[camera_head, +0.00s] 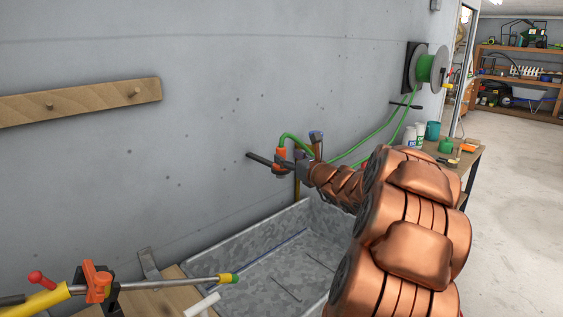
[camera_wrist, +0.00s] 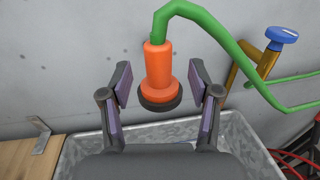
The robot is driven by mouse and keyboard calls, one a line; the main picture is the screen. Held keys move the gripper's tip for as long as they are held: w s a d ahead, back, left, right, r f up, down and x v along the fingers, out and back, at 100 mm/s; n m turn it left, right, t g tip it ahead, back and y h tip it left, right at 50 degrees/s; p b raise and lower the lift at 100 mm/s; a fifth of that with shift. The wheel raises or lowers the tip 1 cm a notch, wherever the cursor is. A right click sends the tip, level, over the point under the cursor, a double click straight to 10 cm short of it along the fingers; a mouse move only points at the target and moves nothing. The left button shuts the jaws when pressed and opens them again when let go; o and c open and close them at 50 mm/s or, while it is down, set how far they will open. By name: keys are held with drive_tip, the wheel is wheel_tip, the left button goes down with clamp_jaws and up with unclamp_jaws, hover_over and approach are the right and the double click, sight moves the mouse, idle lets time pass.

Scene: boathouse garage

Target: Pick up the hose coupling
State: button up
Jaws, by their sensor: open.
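The hose coupling (camera_wrist: 159,72) is orange with a dark ring at its lower end, and a green hose (camera_wrist: 213,28) bends up and over from its top. It hangs upright in front of the grey wall, above the metal trough. My gripper (camera_wrist: 164,82) is open, with one finger on each side of the coupling and a visible gap on both sides. In the head view the coupling (camera_head: 281,160) shows beside my gripper (camera_head: 282,165), whose fingers are partly hidden by my arm.
A galvanized trough (camera_head: 240,247) stands below against the wall. A brass tap with a blue handle (camera_wrist: 282,36) is right of the coupling. A spray wand (camera_head: 180,284) lies front left.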

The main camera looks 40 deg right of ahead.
sight(284, 155)
drive_tip(key=shift+w+d+f+p, duration=0.1)
drive_tip(key=shift+w+p, duration=0.15)
drive_tip(key=shift+w, duration=0.45)
drive_tip(key=shift+w+d+r+p, duration=0.1)
drive_tip(key=shift+w+d+p, duration=0.1)
drive_tip(key=shift+w, duration=0.55)
drive_tip(key=shift+w+d+f+p, duration=0.1)
drive_tip(key=shift+w+p, duration=0.15)
drive_tip(key=shift+w, duration=0.45)
drive_tip(key=shift+a, duration=0.1)
clamp_jaws()
